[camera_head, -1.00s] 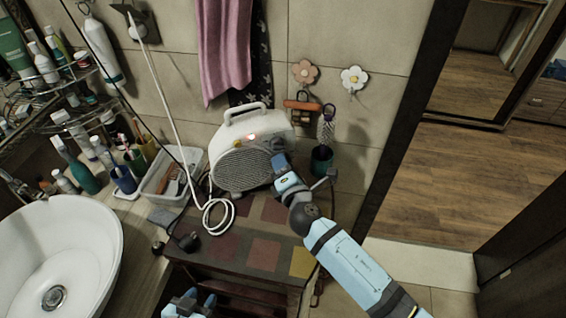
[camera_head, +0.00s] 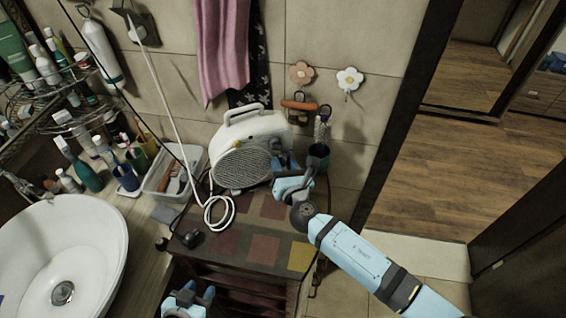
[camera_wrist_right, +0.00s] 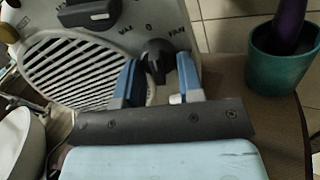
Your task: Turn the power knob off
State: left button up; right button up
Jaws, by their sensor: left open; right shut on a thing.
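The white portable heater (camera_head: 258,127) stands on the small tiled table, its round grille facing forward. In the right wrist view its panel (camera_wrist_right: 128,20) carries a black power knob (camera_wrist_right: 156,52) beside the markings "0" and "FAN". My right gripper (camera_wrist_right: 157,75) is shut on this knob, one blue finger on each side. In the head view my right gripper (camera_head: 284,162) is at the heater's right side and hides the knob. No red light shows on the heater. My left gripper (camera_head: 192,292) is open and empty, low in front of the table.
A white cord (camera_head: 221,212) lies on the table (camera_head: 250,232). A teal cup (camera_head: 318,158) stands close right of the heater; it also shows in the wrist view (camera_wrist_right: 279,82). A plastic bin (camera_head: 158,185) and a basin (camera_head: 108,240) are at left. Open floor lies right.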

pick_arm(q)
jog(key=shift+w, duration=0.2)
pick_arm(e)
jog(key=shift+r+n, duration=0.1)
jog(key=shift+n, duration=0.3)
pick_arm(q)
jog(key=shift+w, duration=0.2)
jog(key=shift+s, duration=0.15)
pick_arm(e)
jog(key=o, duration=0.9)
jog(key=shift+c, duration=0.2)
pick_arm(q)
jog(key=shift+r, duration=0.1)
jog(key=shift+s, duration=0.1)
pick_arm(e)
jog(key=shift+s+d, duration=0.15)
jog(key=shift+s, duration=0.25)
pick_arm(q)
jog(key=shift+f+b, duration=0.8)
jog(key=shift+b, duration=0.2)
pick_arm(e)
jog(key=v, duration=1.3)
